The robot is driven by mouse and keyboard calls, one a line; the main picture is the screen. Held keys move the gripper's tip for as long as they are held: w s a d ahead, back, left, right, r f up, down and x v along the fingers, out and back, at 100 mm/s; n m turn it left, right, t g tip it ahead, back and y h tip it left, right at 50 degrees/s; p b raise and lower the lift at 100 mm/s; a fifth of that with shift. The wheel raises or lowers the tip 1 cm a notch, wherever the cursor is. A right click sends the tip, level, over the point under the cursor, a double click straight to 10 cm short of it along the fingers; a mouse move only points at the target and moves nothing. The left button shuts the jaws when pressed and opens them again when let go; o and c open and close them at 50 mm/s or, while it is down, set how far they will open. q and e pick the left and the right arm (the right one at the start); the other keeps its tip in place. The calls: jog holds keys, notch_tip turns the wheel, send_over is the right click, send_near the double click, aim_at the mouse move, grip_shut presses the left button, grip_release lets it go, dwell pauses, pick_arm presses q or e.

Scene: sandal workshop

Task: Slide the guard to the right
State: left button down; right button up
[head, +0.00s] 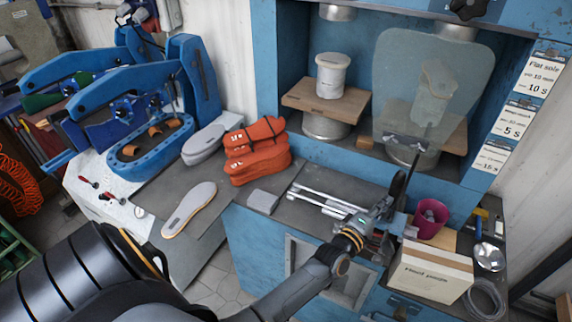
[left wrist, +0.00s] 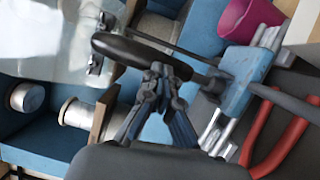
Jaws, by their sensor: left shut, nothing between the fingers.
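The guard (head: 432,75) is a clear, rounded panel in front of the right press station; it also shows blurred in the left wrist view (left wrist: 50,45). A black handle (left wrist: 140,52) and a thin rod join it to a blue block (left wrist: 245,78) on silver rails (head: 325,196). The block sits at the right end of the visible rails. My left gripper (head: 388,203) is shut and empty beside the handle. In the left wrist view its fingertips (left wrist: 160,72) are at the handle's edge; whether they touch it I cannot tell. My right gripper is not in view.
A magenta cup (head: 430,218) and a cardboard box (head: 432,272) stand close right of my left gripper. A white spool-like form (head: 332,75) stands on the left press station. The counter behind the rails is clear.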

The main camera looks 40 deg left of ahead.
pick_arm(q)
jog(key=shift+w+d+r, duration=0.15)
jog(key=shift+w+d, duration=0.05)
jog(key=shift+d, duration=0.35)
jog(key=shift+w+d+r, duration=0.1)
jog(key=shift+w+d, duration=0.1)
jog(key=shift+d, duration=0.6)
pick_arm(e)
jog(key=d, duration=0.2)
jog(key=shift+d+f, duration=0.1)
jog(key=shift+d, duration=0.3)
pick_arm(q)
jog(key=shift+r, duration=0.1)
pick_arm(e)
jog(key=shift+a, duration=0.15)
